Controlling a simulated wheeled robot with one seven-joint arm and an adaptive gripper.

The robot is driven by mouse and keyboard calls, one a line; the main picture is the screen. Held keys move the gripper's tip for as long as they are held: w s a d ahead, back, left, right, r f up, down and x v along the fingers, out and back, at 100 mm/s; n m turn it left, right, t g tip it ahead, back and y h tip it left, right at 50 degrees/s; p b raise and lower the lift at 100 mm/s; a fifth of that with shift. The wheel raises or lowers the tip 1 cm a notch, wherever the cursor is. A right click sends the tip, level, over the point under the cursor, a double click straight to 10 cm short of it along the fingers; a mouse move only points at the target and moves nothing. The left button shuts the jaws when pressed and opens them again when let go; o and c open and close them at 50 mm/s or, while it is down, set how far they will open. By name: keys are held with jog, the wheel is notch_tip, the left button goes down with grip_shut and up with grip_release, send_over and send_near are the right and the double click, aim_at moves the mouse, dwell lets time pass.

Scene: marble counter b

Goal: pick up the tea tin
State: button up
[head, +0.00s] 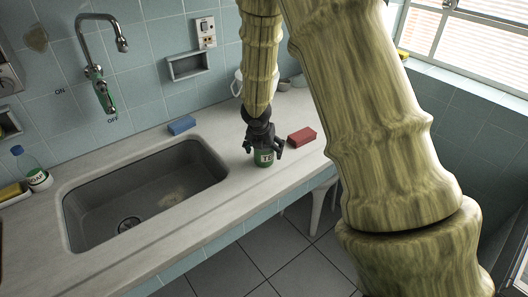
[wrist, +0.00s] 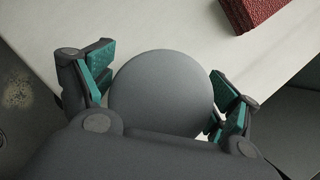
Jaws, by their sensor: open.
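My gripper (head: 264,147) is over the tin, pointing down. In the wrist view my gripper (wrist: 160,98) has its two teal-padded fingers apart, one on each side of the lid. A gap shows on the left; the right finger is close to the lid, and I cannot tell if it touches. The tin's lower side is hidden in the wrist view.
A red block (head: 301,137) lies just right of my gripper, and it shows in the wrist view (wrist: 250,12). A blue sponge (head: 181,125) lies behind the sink (head: 140,195). A soap bottle (head: 34,170) stands at the far left. The counter's front edge is close to the tin.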

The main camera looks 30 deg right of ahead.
jog(key=shift+f, duration=0.2)
jog(key=shift+c, duration=0.3)
jog(key=c, duration=1.2)
jog(key=shift+o, duration=0.2)
jog(key=shift+w, duration=0.1)
jog(key=shift+r, duration=0.15)
